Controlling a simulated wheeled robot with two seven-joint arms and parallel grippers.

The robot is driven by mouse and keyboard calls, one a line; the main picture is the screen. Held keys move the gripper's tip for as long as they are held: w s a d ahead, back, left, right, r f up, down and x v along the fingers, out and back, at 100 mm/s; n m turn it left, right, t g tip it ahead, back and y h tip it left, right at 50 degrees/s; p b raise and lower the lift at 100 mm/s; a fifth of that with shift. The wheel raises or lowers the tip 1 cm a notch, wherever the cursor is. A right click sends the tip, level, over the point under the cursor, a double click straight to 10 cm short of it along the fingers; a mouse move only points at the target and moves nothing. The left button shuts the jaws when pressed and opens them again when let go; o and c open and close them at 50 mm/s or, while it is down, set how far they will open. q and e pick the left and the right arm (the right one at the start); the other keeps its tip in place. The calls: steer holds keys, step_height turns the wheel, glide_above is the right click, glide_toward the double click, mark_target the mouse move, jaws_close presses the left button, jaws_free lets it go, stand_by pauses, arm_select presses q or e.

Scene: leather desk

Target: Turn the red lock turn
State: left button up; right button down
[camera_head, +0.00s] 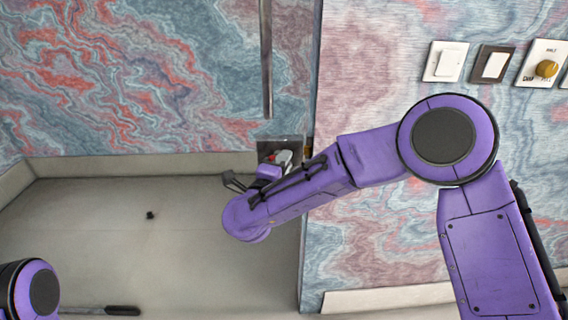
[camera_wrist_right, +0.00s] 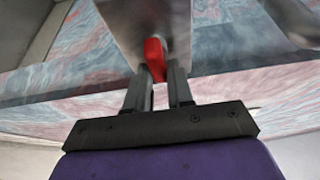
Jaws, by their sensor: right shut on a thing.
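The red lock turn (camera_wrist_right: 155,58) is a small red knob on a grey metal plate (camera_wrist_right: 120,22) in the right wrist view. In the head view the plate (camera_head: 293,141) is at the wall corner, and only a bit of red shows beside my right gripper. My right gripper (camera_wrist_right: 160,80) is shut on the red turn, with its two dark fingers at the knob's lower end. In the head view my right forearm hides much of this gripper.
A long vertical metal bar (camera_head: 266,60) is on the wall above the plate. Wall switches (camera_head: 446,61) and a round gold knob (camera_head: 546,68) are at the upper right.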

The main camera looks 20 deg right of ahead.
stand_by(0.3)
steer(key=c, duration=1.1)
jaws_free()
steer(key=shift+a, duration=0.1)
steer(key=b+v, duration=0.1)
steer(key=v, duration=0.9)
steer(key=shift+s, duration=0.2)
